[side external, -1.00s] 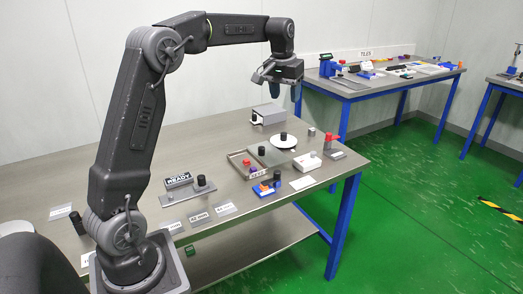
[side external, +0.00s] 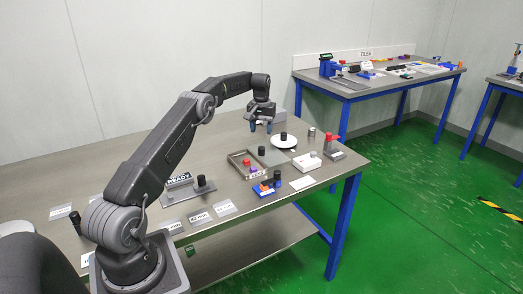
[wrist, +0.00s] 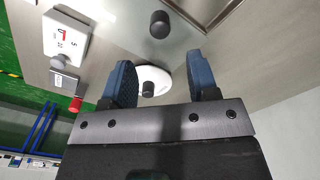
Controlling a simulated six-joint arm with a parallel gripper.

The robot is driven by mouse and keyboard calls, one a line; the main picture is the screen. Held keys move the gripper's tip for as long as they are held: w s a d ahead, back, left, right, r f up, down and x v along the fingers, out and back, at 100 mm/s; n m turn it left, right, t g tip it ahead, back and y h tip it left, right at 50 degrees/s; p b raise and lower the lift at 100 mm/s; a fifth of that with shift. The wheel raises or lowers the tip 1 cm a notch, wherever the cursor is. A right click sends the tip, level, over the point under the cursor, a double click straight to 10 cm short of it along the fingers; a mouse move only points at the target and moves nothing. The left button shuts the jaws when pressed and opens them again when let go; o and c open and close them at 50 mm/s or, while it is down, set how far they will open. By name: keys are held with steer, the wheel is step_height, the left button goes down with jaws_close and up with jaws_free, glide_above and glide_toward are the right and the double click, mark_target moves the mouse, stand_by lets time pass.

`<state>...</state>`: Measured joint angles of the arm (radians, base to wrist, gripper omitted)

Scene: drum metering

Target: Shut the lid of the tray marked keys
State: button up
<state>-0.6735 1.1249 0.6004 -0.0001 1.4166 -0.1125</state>
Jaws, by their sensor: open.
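The tray (side external: 233,164) has a label on its front that I read with difficulty as keys. It stands mid-table in the side view, and its left part is open, with small red and purple items inside. Its lid, a flat grey plate (side external: 276,158) with an upright black knob (side external: 261,150), lies at the tray's right side. In the wrist view, a black knob (wrist: 159,24), apparently this one, stands beyond the fingertips. My gripper (side external: 260,128) is open and empty, above the table behind the tray, apart from the lid. Its fingers also show in the wrist view (wrist: 160,60).
A white disc (side external: 283,145) with a black knob stands behind the lid. A white box (side external: 306,164), a red-handled device (side external: 330,143) and a blue and orange fixture (side external: 267,188) stand nearby.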

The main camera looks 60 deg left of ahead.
mark_target(261, 147)
step_height(261, 147, down, 10)
steer(key=shift+r, duration=0.25)
jaws_close()
stand_by(0.6)
